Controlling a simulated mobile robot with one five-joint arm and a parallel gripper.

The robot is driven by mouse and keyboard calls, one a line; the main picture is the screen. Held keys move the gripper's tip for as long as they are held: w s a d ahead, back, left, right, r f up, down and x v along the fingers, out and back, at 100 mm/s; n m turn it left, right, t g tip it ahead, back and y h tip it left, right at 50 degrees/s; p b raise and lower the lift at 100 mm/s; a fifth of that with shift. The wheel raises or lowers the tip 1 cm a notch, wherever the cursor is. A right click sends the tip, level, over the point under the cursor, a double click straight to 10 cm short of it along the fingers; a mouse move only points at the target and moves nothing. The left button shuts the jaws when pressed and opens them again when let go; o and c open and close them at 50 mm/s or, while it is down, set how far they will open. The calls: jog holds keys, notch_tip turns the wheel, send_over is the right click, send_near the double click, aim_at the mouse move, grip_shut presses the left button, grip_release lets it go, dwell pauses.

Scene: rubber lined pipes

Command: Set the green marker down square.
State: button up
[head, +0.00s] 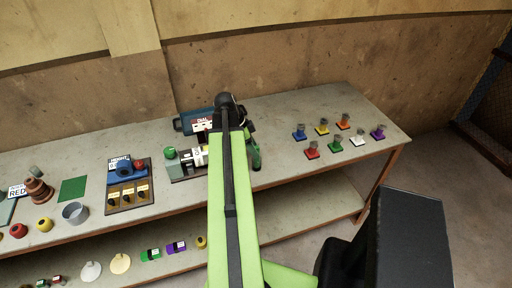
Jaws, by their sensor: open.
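A green square-based piece (335,145) with a grey top stands on the bench at the right, in a group of similar coloured pieces. A dark green upright object (254,152) with a dark lower end shows just right of my arm; I cannot tell whether this is the green marker, or whether it stands on the bench. My gripper (230,108) is at the far end of my lime-green arm, over the middle of the bench. My arm hides most of it, and the fingers do not show clearly.
The grey bench (285,106) has bare room behind the coloured pieces. A blue box marked DIAL (190,122) stands close behind my arm. A HEIGHT board (128,186), a grey cup (75,213) and a green square (73,189) lie left. A lower shelf (290,215) runs below.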

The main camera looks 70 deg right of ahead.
jog(key=p+v, duration=1.1)
jog(key=v, duration=0.2)
jog(key=shift+r, duration=0.35)
jog(key=shift+w+a, duration=0.1)
jog(key=shift+w, duration=0.05)
